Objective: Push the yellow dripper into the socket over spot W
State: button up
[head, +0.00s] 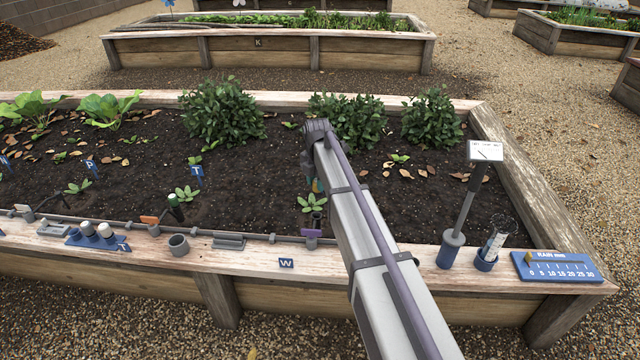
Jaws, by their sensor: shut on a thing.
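A dark upright socket (316,220) stands in the soil just behind that plank, right of the label, beside a small seedling (310,202). My gripper (317,187) is above the socket, partly hidden by my arm. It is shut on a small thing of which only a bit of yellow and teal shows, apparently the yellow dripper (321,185). A gap seems to show between it and the socket; their exact alignment cannot be told.
A grey drip line with a purple tag (312,233) runs along the plank. Bushes (222,112) stand behind.

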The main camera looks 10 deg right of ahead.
aim_at(316, 197)
jog(key=shift+a+f+b, duration=0.3)
jog(key=shift+f, duration=0.05)
notch_tip(316, 197, down, 5)
jog(key=b, duration=0.5)
jog(key=shift+f, duration=0.15)
jog(key=shift+f+b, duration=0.15)
jog(key=shift+b, duration=0.15)
jog(key=shift+f+b, duration=0.3)
jog(key=shift+f+b, duration=1.8)
jog(key=shift+r, duration=0.1)
jog(key=o, duration=1)
jog(key=shift+o, duration=0.3)
